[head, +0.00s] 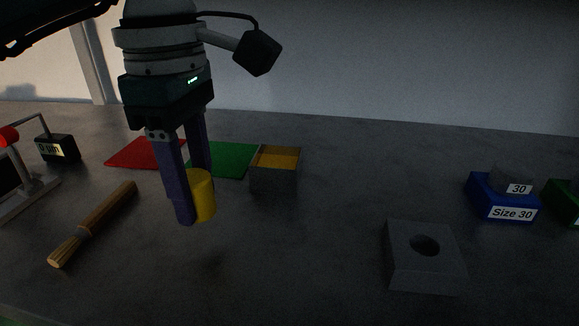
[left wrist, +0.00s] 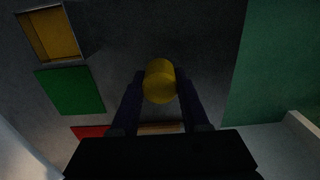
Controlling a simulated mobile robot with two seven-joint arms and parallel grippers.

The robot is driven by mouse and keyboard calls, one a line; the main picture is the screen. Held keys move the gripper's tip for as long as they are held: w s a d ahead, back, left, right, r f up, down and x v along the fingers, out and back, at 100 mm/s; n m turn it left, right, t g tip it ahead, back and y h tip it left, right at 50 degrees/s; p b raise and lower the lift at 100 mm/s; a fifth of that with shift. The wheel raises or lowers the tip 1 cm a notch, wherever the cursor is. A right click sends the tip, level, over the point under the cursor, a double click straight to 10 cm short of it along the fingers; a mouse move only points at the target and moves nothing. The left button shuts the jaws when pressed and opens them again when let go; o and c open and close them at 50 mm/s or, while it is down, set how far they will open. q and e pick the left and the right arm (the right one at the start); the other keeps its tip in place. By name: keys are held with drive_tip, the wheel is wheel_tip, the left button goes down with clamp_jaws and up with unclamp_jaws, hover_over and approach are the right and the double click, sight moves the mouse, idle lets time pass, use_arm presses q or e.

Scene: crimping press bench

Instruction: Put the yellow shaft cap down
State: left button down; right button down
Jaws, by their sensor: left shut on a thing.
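The yellow shaft cap (head: 204,196) is a short yellow cylinder in the head view, left of the middle. My left gripper (head: 192,208) points down and is shut on it, with a purple finger in front covering part of the cap. The cap also shows between the two fingertips in the left wrist view (left wrist: 160,82). The cap looks a little above the bench, but I cannot tell the exact gap. My right gripper is not in view.
Behind the cap lie a red mat (head: 143,152), a green mat (head: 232,158) and an open box with a yellow inside (head: 275,178). A grey block with a hole (head: 424,265) and a blue Size 30 bin (head: 505,205) stand right. The front middle bench is clear.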

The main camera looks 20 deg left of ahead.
sight(206, 239)
use_arm(q)
drive_tip(key=shift+f, duration=2.1)
drive_tip(key=shift+f, duration=0.1)
drive_tip(key=shift+f+b, duration=0.15)
drive_tip(key=shift+b, duration=0.25)
drive_tip(key=shift+c, duration=2)
unclamp_jaws()
wheel_tip(206, 239, up, 13)
drive_tip(key=shift+f+p, duration=0.2)
drive_tip(key=shift+p, duration=0.4)
